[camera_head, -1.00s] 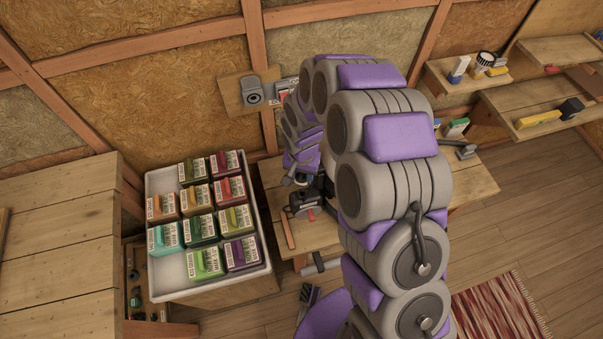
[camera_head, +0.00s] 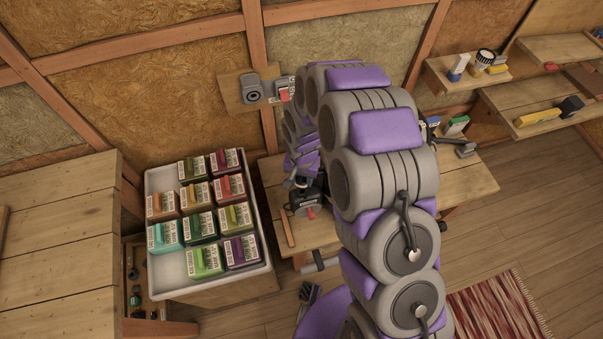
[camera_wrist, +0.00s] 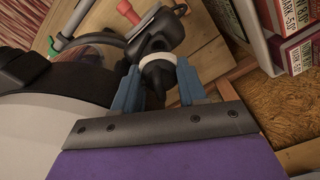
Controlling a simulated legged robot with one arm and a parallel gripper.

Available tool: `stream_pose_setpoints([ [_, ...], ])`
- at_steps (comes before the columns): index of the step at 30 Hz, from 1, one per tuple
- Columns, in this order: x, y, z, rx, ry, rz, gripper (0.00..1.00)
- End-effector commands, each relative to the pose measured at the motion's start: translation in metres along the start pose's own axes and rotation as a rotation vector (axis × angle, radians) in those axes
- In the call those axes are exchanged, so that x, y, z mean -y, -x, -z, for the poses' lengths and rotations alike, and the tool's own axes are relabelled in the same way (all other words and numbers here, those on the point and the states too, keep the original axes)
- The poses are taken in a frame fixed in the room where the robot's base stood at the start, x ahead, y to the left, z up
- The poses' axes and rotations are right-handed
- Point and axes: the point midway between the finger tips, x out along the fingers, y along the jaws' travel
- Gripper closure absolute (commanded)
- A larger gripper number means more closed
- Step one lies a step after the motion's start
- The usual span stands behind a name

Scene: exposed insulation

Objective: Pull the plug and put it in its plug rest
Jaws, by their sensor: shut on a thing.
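In the wrist view my gripper (camera_wrist: 157,78) has its two blue-grey fingers on either side of a pale and dark piece that I take to be the plug (camera_wrist: 158,66). The fingers are shut on it. A dark device (camera_wrist: 160,30) with a red part lies just beyond, and I cannot tell whether the plug touches it. In the head view this device (camera_head: 304,200) is on the wooden table, just below the end of my arm. My fingers and the plug are too small or hidden to make out there. I cannot tell which thing is the plug rest.
A white tray (camera_head: 158,283) of several coloured boxes stands left of the table (camera_head: 272,213). A small wall shelf (camera_head: 232,92) holds a grey round-faced unit (camera_head: 252,89) and a grey-and-red item (camera_head: 284,91). Wall shelves (camera_head: 500,98) with objects are at right.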

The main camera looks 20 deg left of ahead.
Motion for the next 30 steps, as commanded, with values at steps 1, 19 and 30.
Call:
stream_pose_setpoints([
  [1,0.0,-0.005,0.0,0.001,0.0,-0.001,0.95],
  [19,-0.001,-0.023,0.0,0.0,0.001,0.0,0.95],
  [30,-0.002,-0.022,-0.001,0.0,0.0,-0.001,0.95],
])
